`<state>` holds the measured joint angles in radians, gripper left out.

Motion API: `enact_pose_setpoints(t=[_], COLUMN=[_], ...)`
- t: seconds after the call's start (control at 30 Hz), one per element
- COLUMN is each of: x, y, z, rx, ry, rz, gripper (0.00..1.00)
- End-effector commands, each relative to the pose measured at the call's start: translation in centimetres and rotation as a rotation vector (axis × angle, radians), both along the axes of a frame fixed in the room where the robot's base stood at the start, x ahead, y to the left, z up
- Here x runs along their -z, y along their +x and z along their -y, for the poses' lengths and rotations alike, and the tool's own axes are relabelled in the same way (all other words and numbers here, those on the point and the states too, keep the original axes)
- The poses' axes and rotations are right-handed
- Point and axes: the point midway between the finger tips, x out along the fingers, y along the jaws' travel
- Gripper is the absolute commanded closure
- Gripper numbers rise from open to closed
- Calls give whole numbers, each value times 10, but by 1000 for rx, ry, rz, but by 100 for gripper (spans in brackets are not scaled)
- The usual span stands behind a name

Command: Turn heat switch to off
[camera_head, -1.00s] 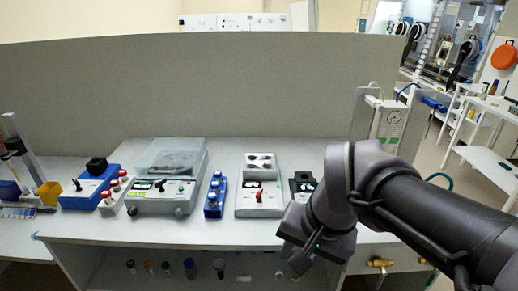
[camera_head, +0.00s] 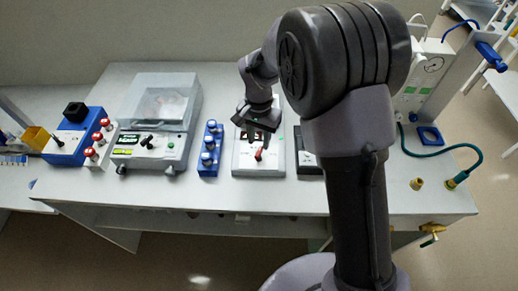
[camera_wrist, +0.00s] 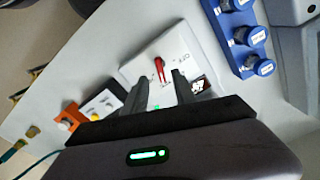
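A white device box (camera_head: 243,165) on the bench carries a small red lever switch (camera_head: 259,154) on its front part. In the wrist view the red lever (camera_wrist: 160,69) stands on the white panel (camera_wrist: 140,66), with "OFF" lettering beside it. A "heat" label cannot be read. My gripper (camera_head: 259,138) hangs over this box, close behind the lever in the head view. In the wrist view my gripper (camera_wrist: 159,82) has its two dark fingers apart, with the lever just beyond and between the tips. Nothing is held. Contact with the lever cannot be told.
A blue rack with blue-capped vials (camera_head: 210,150) stands close left of the box. Left of it are a clear-lidded device (camera_head: 155,120) and red-capped vials (camera_head: 98,152). A black box (camera_head: 309,162) is close right. A green hose (camera_head: 440,155) lies at the bench's right.

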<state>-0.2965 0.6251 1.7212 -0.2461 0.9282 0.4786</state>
Motion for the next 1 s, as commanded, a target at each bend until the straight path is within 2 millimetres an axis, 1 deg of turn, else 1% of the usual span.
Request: enact_pose_setpoints(t=[0.03,0.1,0.2,0.3,0.53,0.57,0.6,0.67,0.7,0.73,1.0], x=[15,29,41,47,47,47,47,47,47,47,47], y=[-1,0,0,0,0,0,0,0,0,0,0], z=[0,0,0,0,0,0,0,0,0,0,0], rx=[0,0,0,0,0,0,0,0,0,0,-5], ry=[0,0,0,0,1,1,1,1,1,1,1], rz=[-2,-2,0,0,0,0,0,0,0,0,0], gripper=[67,67,67,67,67,69,77,89,97,100,100])
